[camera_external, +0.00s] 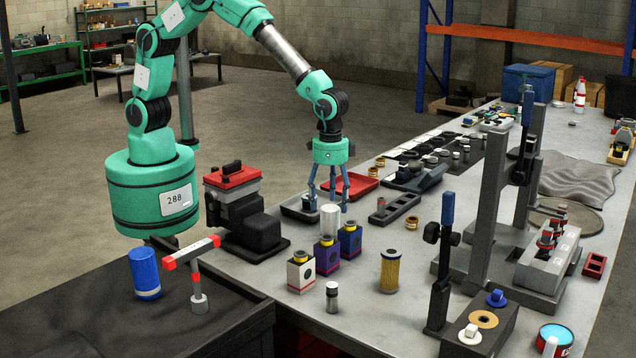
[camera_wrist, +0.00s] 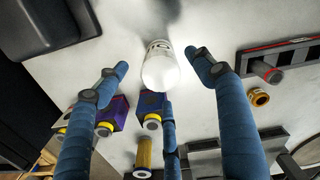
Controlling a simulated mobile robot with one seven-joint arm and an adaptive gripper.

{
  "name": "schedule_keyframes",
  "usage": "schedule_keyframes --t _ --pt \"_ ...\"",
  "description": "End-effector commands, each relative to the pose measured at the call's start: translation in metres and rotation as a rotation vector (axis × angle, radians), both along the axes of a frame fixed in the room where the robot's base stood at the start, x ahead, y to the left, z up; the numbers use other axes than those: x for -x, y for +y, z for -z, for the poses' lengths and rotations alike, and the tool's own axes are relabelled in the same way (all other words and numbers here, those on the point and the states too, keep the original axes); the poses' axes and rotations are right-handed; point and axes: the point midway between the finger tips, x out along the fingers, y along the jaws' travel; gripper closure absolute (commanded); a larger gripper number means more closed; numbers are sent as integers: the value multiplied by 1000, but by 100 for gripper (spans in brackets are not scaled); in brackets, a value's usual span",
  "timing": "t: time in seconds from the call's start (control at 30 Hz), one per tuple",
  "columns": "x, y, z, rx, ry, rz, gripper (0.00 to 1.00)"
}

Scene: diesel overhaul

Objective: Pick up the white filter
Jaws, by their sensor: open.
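The white filter (camera_external: 330,222) is an upright pale cylinder on the workbench, behind the purple can. In the wrist view the white filter (camera_wrist: 160,68) shows its pale round top, with dark print on its side. My gripper (camera_external: 330,200) points down over it, its blue fingers spread near the height of its top. In the wrist view my gripper (camera_wrist: 157,62) is open, with the filter seen in the gap between the fingers. No finger clearly touches it, and how far down they reach around it is hard to tell.
Close in front stand a purple can (camera_external: 326,256), a blue can (camera_external: 349,240) and a white can (camera_external: 300,273), all yellow-capped. A tan pleated filter (camera_external: 390,272) stands to the right.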

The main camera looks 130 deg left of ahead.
Motion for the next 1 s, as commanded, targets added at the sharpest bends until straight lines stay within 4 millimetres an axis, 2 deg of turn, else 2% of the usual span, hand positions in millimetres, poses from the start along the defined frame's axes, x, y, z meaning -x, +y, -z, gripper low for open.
schedule_keyframes --t 0.1,0.2,0.77,1.0 --pt "0 0 17 0 2 0 32" --pt "0 0 24 0 1 0 32" --pt "0 0 34 0 1 0 32" --pt "0 0 61 0 2 0 32"
